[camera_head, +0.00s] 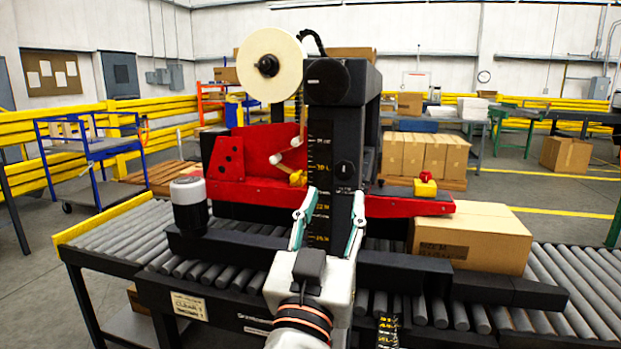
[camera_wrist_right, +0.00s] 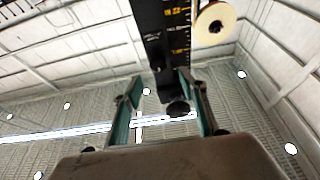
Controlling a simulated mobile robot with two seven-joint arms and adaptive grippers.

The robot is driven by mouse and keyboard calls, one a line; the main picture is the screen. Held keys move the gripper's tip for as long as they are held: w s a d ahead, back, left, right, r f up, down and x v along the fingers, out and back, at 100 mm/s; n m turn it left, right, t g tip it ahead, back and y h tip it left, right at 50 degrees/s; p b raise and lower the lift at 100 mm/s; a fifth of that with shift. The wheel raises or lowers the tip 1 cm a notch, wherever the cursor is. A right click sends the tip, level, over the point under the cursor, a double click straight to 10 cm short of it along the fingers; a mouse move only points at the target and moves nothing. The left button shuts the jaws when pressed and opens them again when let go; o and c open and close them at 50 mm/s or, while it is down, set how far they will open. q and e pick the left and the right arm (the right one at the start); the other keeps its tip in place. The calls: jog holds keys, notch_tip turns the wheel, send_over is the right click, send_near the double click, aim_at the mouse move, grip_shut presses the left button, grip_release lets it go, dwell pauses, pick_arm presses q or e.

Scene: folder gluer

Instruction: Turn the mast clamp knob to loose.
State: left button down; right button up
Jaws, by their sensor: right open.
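The mast (camera_head: 331,150) is a black upright with a yellow-marked scale down its front. A small round black knob (camera_head: 345,169) with a light mark sits on its front, right of the scale; I take it to be the clamp knob. In the right wrist view the knob appears as a dark round shape (camera_wrist_right: 157,62), its mark not readable. My right gripper (camera_head: 329,205) is open and empty, pointing up, its teal-padded fingers spread in front of the mast below the knob. It touches nothing I can make out. My left gripper is out of view.
A cream tape roll (camera_head: 270,65) and a black disc (camera_head: 326,82) are at the mast top. The red machine plate (camera_head: 250,160) stands behind. A cardboard box (camera_head: 472,237) sits on the roller conveyor (camera_head: 110,235) at right. A white-and-black cylinder (camera_head: 189,204) stands left.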

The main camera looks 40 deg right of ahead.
aim_at(344, 171)
jog(key=x, duration=0.6)
jog(key=shift+s+d+r+p, duration=0.1)
jog(key=shift+d+r+p, duration=0.15)
jog(key=shift+p, duration=0.1)
jog(key=shift+w+d+r, duration=0.15)
jog(key=shift+w+d, duration=0.3)
jog(key=shift+w, duration=0.05)
jog(key=c, duration=1.1)
